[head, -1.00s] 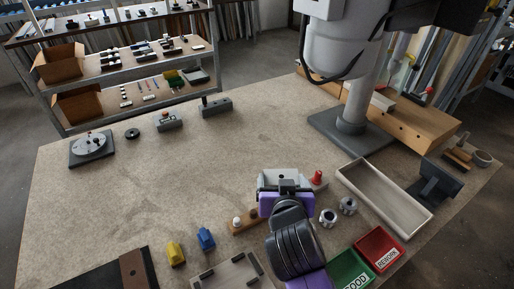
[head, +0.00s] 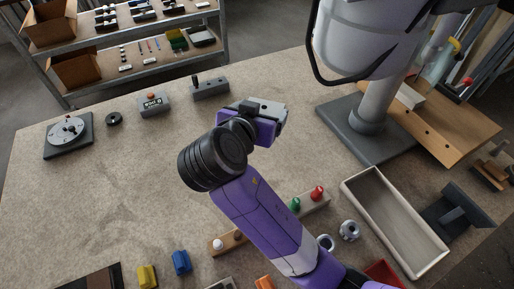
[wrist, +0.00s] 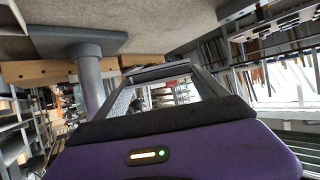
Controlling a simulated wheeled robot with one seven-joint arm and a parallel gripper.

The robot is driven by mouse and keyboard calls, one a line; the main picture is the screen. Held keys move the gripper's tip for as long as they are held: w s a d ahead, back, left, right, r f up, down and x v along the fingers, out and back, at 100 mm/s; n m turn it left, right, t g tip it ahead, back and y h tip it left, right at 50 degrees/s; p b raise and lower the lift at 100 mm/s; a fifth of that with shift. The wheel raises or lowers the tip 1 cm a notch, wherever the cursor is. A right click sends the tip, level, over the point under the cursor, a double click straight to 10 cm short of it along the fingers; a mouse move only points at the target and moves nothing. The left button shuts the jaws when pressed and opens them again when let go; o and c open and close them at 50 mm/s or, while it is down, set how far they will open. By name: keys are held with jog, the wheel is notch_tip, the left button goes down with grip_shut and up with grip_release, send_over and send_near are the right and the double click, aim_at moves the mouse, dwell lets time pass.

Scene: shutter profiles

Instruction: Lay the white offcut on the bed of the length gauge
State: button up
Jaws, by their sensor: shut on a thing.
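My gripper (head: 262,110) is at the end of the purple arm, above the middle of the bench toward its back. It is shut on a pale piece (head: 268,104), which looks like the white offcut and is partly hidden by the gripper body. In the wrist view my gripper's purple body and dark jaws (wrist: 165,85) fill the lower part, and the held piece's outline there is unclear. I cannot tell for sure which fixture is the length gauge.
A round dial device (head: 68,135) stands at the back left. A pale tray (head: 394,222) lies at right, before a grey column base (head: 365,135). Blue (head: 181,262) and yellow (head: 147,276) blocks sit in front. The left middle of the bench is clear.

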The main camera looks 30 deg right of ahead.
aim_at(262, 168)
jog(key=shift+s+d+f, duration=0.2)
jog(key=shift+s+f, duration=0.15)
jog(key=shift+f, duration=0.15)
jog(key=shift+m, duration=0.3)
notch_tip(262, 168, down, 19)
jog(key=shift+f+p, duration=0.2)
jog(key=shift+p, duration=0.8)
jog(key=shift+f, duration=0.1)
jog(key=o, duration=1.3)
jog(key=shift+h, duration=0.3)
